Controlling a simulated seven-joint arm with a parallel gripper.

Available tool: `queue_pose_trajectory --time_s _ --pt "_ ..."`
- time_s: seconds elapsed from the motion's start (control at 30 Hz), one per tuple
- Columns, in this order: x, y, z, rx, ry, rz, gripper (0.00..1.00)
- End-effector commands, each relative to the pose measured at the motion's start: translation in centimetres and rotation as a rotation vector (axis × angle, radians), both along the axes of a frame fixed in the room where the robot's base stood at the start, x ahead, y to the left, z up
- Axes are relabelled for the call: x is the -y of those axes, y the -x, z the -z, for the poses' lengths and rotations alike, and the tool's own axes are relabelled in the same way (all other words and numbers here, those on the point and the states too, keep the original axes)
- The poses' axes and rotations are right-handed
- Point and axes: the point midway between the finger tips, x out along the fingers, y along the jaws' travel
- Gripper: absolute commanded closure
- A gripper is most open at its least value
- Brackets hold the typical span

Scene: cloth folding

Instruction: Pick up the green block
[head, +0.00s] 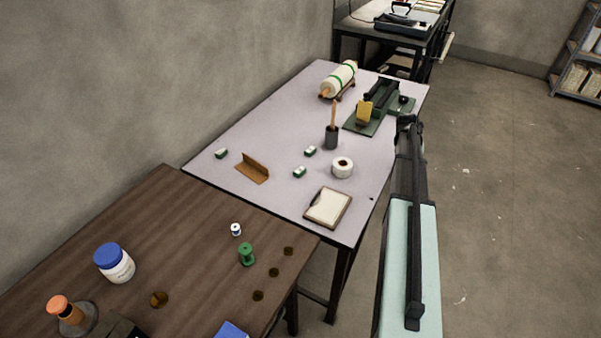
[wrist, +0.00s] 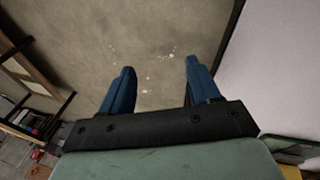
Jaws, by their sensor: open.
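Three small dark green blocks with pale tops lie on the light table: one at the left (head: 221,153), one near the pen cup (head: 310,151) and one nearer the front (head: 299,172). I cannot tell which of them is the green block meant. A green spool (head: 247,254) stands on the brown table. In the wrist view my gripper (wrist: 159,66) is open and empty, its two blue fingers apart over bare floor. It is beside the light table's edge, away from the blocks. In the head view my arm reaches along the table's right side; its fingers are not clear there.
The light table (head: 235,138) also holds a brown angled piece (head: 252,168), a white roll (head: 342,167), a clipboard (head: 328,207), a dark pen cup (head: 331,137), a green-based device (head: 365,125) and a wrapped roll (head: 338,79). The brown table (head: 190,235) adjoins in front.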

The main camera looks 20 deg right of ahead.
Motion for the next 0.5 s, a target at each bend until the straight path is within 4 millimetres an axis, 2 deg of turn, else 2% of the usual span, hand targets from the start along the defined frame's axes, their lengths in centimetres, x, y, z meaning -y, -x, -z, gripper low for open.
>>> queue_pose_trajectory --time_s 0.03,0.17,0.2,0.37,0.5 --pt "-1.5 -1.9 -2.3 0.006 0.017 -0.001 0.38" --pt "-6.2 -5.3 -7.1 0.025 0.036 0.028 0.38" --pt "-7.9 -6.2 -8.3 0.033 0.034 0.043 0.38" --pt "-15.9 -8.7 -11.5 0.072 -0.017 0.114 0.38" --pt "-23.9 -9.7 -12.7 0.095 -0.104 0.194 0.38"
